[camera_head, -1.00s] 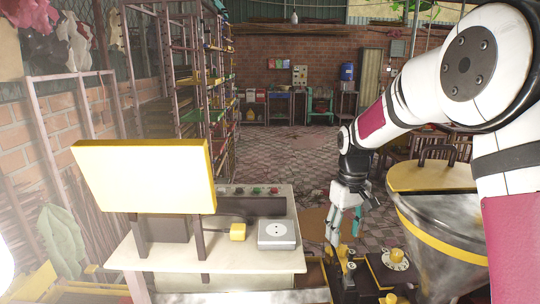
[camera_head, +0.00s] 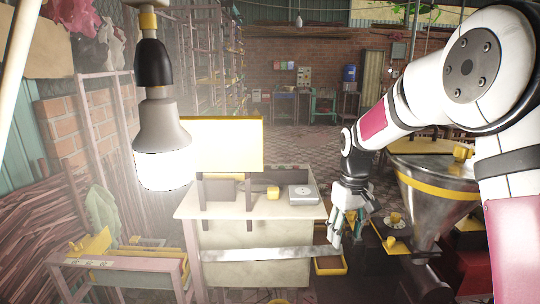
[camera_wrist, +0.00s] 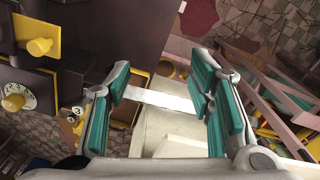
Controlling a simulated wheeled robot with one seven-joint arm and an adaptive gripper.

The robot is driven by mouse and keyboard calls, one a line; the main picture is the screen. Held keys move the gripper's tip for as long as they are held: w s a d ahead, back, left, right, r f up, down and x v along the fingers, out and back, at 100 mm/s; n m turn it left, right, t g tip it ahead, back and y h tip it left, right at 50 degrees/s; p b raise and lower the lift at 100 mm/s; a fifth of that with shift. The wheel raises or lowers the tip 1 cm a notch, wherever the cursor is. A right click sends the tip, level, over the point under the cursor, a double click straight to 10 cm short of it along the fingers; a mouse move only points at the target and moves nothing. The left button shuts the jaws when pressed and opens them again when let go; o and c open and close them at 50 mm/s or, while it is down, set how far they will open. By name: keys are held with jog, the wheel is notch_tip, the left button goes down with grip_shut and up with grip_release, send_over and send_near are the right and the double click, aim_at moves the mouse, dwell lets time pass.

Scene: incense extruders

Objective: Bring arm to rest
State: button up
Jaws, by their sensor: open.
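My gripper (camera_head: 338,238) hangs fingers down at the right of centre in the head view, beside the right end of the pale table (camera_head: 250,238). In the wrist view, my gripper (camera_wrist: 160,85) has its two teal-padded fingers spread apart with nothing held between them. My white and magenta arm comes in from the right, bent at the elbow. Beyond the fingers, the wrist view shows a pale strip and a pale boxy surface.
A lit bulb (camera_head: 162,150) hangs close at left. A yellow-framed panel (camera_head: 215,145), yellow block (camera_head: 273,192) and grey box (camera_head: 302,194) are on the table. The floor behind is open.

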jog(key=s+r+m+t, duration=0.2)
jog(key=s+r, duration=1.1)
jog(key=s, duration=0.4)
jog(key=s+m+t, duration=0.2)
jog(key=s, duration=1.4)
jog(key=shift+f+t, duration=0.3)
jog(key=shift+f, duration=0.15)
jog(key=shift+w+r, duration=0.1)
